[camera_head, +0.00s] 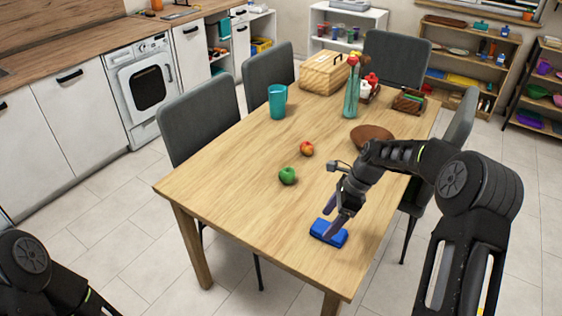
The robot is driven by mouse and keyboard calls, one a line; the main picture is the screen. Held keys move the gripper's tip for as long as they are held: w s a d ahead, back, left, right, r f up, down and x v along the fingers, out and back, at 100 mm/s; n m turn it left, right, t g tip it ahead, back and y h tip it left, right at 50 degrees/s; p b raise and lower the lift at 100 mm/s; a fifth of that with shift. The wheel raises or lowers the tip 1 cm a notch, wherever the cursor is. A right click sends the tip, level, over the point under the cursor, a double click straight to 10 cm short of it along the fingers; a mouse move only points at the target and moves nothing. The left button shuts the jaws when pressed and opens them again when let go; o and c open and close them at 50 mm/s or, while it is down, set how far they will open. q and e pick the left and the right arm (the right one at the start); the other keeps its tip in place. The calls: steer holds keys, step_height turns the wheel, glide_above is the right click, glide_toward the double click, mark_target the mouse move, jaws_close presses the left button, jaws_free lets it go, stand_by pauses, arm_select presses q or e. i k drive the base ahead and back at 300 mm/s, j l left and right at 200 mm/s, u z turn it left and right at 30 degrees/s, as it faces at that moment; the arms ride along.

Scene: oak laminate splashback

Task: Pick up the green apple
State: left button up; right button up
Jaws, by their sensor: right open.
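A green apple (288,176) sits on the wooden table (225,175), near its middle. My right gripper (335,221) is open, pointing down just over a blue box-like object (328,233) near the table's front right corner. I cannot tell whether its fingers touch that object. The green apple is to the left of the right gripper and farther from me, apart from it. My left arm shows only in part at the lower left, and its gripper is out of the picture.
A red-yellow apple (307,149) lies just behind the green one. A brown bowl (372,137), teal cup (277,101), green bottle (352,88) and wooden bread box (324,73) stand farther back. Grey chairs (203,122) surround the table. Its left front is clear.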

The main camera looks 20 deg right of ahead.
mark_target(287, 174)
steer(key=i, duration=0.95)
